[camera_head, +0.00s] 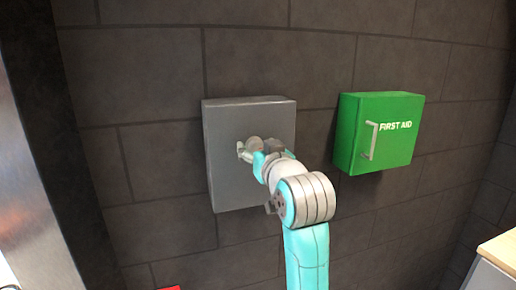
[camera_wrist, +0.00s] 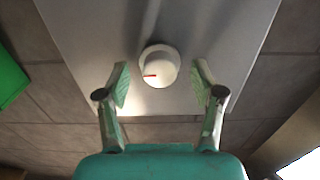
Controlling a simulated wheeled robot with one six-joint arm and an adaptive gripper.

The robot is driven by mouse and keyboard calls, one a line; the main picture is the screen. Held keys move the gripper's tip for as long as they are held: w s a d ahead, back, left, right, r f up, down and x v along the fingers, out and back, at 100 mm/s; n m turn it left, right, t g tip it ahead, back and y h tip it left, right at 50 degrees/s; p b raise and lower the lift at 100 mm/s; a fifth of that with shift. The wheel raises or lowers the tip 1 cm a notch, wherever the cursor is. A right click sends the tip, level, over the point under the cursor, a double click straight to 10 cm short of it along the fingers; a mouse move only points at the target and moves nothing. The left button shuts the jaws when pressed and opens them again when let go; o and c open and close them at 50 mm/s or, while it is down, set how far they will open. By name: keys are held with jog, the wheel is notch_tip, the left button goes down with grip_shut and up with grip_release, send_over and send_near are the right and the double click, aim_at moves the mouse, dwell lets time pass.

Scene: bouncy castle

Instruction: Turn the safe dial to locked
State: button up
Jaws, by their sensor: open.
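The grey safe (camera_head: 225,170) is fixed to the dark tiled wall, and its door also fills the middle of the wrist view (camera_wrist: 215,40). The safe dial (camera_wrist: 160,64) is a round white knob with a red mark pointing to the left in the wrist view. In the head view my arm and gripper hide most of the dial. My gripper (camera_wrist: 161,88) is open, with one finger on each side of the dial and a gap to both. The fingertips reach close to the dial's level in the picture; I cannot tell how far they are from the door.
A green first aid box (camera_head: 396,135) with a pale handle hangs to the right of the safe. A wooden-topped cabinet (camera_head: 500,252) stands at the lower right. A small red thing (camera_head: 170,287) shows at the bottom edge.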

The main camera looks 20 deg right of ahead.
jog(key=c, duration=1.1)
jog(key=shift+n, duration=0.4)
jog(key=n, duration=0.3)
jog(key=shift+a+n, duration=0.1)
jog(key=shift+n, duration=0.2)
jog(key=n, duration=0.4)
jog(key=shift+a+n, duration=0.1)
jog(key=shift+n, duration=0.2)
jog(key=n, duration=0.4)
jog(key=shift+f+n, duration=0.15)
jog(key=shift+n, duration=0.15)
jog(key=shift+f+n, duration=0.1)
jog(key=shift+n, duration=2.1)
